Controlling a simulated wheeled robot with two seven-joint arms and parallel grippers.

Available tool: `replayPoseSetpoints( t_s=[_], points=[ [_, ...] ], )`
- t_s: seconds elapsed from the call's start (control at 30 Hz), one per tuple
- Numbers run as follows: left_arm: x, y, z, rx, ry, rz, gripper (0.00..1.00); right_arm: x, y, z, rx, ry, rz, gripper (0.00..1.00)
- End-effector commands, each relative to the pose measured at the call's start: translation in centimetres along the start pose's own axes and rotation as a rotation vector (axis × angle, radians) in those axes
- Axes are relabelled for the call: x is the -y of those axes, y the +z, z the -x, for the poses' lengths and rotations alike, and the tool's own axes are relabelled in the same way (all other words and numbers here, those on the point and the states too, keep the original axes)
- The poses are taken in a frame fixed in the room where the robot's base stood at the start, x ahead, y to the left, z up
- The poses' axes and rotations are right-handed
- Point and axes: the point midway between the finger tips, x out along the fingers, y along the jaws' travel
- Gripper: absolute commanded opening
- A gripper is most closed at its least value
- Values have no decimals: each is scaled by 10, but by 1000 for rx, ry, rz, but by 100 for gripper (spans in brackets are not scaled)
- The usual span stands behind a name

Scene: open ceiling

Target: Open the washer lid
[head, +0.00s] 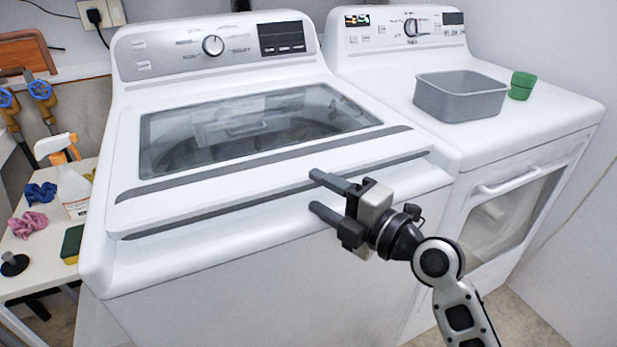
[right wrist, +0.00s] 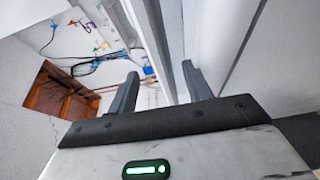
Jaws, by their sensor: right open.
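The washer (head: 270,258) is a white top-loader at the centre of the head view. Its lid (head: 262,165) is down, with a dark glass window (head: 245,125) and a dark grip slot (head: 215,208) along the front edge. My right gripper (head: 318,191) is open and empty at the lid's front edge, right of its middle. Its upper finger overlaps the lid edge in the picture, and the lower finger is in front of the washer's front face. I cannot tell whether they touch. The right wrist view shows both fingers (right wrist: 158,88) apart, with white panels beyond. My left gripper is not in view.
A white dryer (head: 520,150) stands to the right, with a grey bin (head: 460,97) and a green cup (head: 521,86) on top. A side table (head: 35,265) at the left holds a spray bottle (head: 72,188), cloths and a sponge. A wall closes off the right side.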

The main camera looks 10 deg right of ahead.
Motion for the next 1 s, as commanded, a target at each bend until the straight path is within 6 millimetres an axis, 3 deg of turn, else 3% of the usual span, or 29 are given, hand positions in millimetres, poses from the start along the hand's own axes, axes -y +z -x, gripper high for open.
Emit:
replayPoseSetpoints(
  t_s=[0.2, 0.57, 0.6, 0.77, 1.0],
  points=[
    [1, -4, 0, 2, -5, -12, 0, -1, 0, -28, 0, 0, -1, 50],
    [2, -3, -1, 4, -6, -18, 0, 1, 0, -34, -1, -1, 1, 50],
    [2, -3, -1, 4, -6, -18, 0, 1, 0, -34, -1, -1, 1, 47],
    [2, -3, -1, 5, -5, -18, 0, 1, 0, -34, 0, -1, 1, 3],
    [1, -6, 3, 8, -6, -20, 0, -8, 0, -34, 0, -1, 3, 0]
  ],
)
